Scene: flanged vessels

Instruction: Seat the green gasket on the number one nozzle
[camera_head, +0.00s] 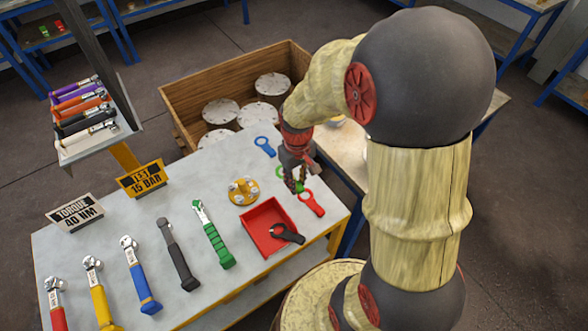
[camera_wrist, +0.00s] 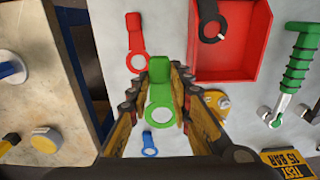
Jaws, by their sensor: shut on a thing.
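The green gasket (camera_wrist: 160,70) is a flat ring with a tab. My gripper (camera_wrist: 158,84) is shut on it, with the tab between the fingers and the ring towards the lower part of the wrist view. In the head view my gripper (camera_head: 296,182) is over the right side of the grey bench, and a bit of the green gasket (camera_head: 281,171) shows beside it. Whether the gasket touches the bench I cannot tell. I can make out no nozzle marked number one; the arm hides much of the right-hand table.
Red gasket (camera_head: 312,203) and blue gasket (camera_head: 265,146) lie near my gripper. A red tray (camera_head: 262,237) holds a black gasket (camera_head: 287,234). A yellow flange (camera_head: 243,191), torque wrenches and signs share the bench. A wooden crate (camera_head: 184,93) holds several flanged drums behind.

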